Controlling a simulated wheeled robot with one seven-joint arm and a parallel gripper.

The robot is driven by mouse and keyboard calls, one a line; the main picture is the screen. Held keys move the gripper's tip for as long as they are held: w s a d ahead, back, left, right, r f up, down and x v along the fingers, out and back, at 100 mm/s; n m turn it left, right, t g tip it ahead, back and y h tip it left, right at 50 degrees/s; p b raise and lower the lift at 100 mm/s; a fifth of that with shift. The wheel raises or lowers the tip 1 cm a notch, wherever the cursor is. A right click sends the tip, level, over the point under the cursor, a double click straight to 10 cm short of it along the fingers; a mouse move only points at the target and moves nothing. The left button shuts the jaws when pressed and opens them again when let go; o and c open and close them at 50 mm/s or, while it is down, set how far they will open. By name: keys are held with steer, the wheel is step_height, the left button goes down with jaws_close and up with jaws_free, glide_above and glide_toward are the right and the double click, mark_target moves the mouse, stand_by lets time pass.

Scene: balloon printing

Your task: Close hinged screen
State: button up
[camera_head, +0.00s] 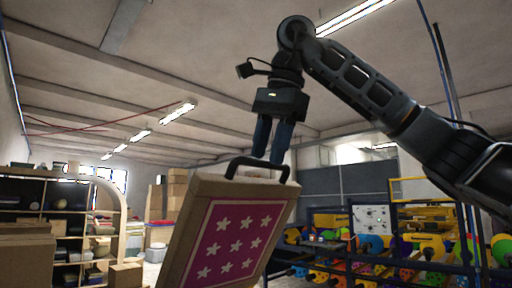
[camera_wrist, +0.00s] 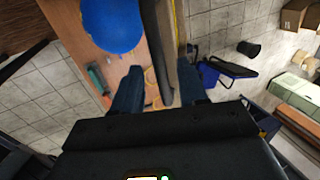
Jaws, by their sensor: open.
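The hinged screen (camera_head: 235,235) stands raised and tilted, with a light wooden frame and a magenta panel with white flowers. A black handle (camera_head: 232,162) is fixed along its upper edge. My gripper (camera_head: 268,160) points down at the handle, with its two blue-grey fingers close to the bar's right part. In the wrist view the open fingers (camera_wrist: 160,75) lie on either side of the dark handle (camera_wrist: 166,88) and the screen's edge (camera_wrist: 160,35). I cannot tell whether either finger touches the handle.
In the wrist view, a blue round object (camera_wrist: 112,22) and a small green item (camera_wrist: 97,78) lie on the wooden tabletop (camera_wrist: 72,25). A dark blue chair-like object (camera_wrist: 225,70) stands right of the screen. Shelves (camera_head: 65,220) stand left; a colourful rack (camera_head: 370,255) stands right.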

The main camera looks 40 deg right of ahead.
steer(key=shift+w+f, duration=0.15)
steer(key=shift+f, duration=0.2)
jaws_close()
stand_by(0.5)
